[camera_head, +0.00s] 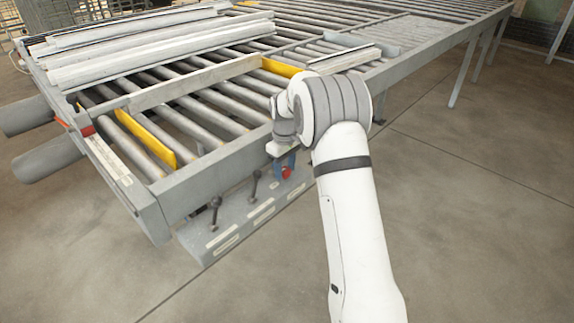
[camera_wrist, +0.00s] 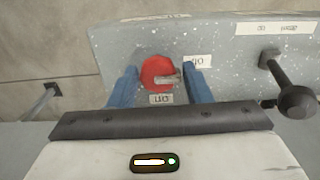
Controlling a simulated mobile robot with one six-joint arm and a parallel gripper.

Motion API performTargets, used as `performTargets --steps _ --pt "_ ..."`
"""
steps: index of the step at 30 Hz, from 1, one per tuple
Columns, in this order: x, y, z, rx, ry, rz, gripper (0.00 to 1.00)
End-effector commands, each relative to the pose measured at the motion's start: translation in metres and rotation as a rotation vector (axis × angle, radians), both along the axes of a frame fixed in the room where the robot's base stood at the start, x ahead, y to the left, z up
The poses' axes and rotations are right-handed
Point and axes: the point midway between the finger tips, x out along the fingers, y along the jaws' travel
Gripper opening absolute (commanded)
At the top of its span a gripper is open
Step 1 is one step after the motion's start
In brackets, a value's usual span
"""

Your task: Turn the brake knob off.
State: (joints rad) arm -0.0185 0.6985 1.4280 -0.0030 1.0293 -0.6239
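The brake knob (camera_wrist: 155,69) is a round red knob with a pale grey pointer that points right in the wrist view. It is on the speckled grey panel (camera_wrist: 118,48). A small label (camera_wrist: 161,99) below it seems to read "on" upside down; another label (camera_wrist: 197,62) at its upper right is hard to read, perhaps "off". My gripper (camera_wrist: 160,72) is open, its blue fingers on either side of the knob with a visible gap at each side. In the head view the red knob (camera_head: 287,173) shows beneath my gripper (camera_head: 284,163).
A black lever with a round end (camera_wrist: 296,98) sticks out right of the knob in the wrist view. In the head view two black levers (camera_head: 215,206) (camera_head: 255,183) stand on the panel, left of the knob. The roller conveyor (camera_head: 165,190) is just above. Floor to the right is clear.

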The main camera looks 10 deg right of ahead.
Motion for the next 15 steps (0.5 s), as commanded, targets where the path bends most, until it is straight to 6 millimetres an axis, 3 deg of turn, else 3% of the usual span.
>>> performTargets --steps 6,15 --pt "0.0021 0.0012 0.0025 0.002 -0.009 0.000 0.61" --pt "0.0037 0.0018 0.0088 0.002 -0.015 0.000 0.61"
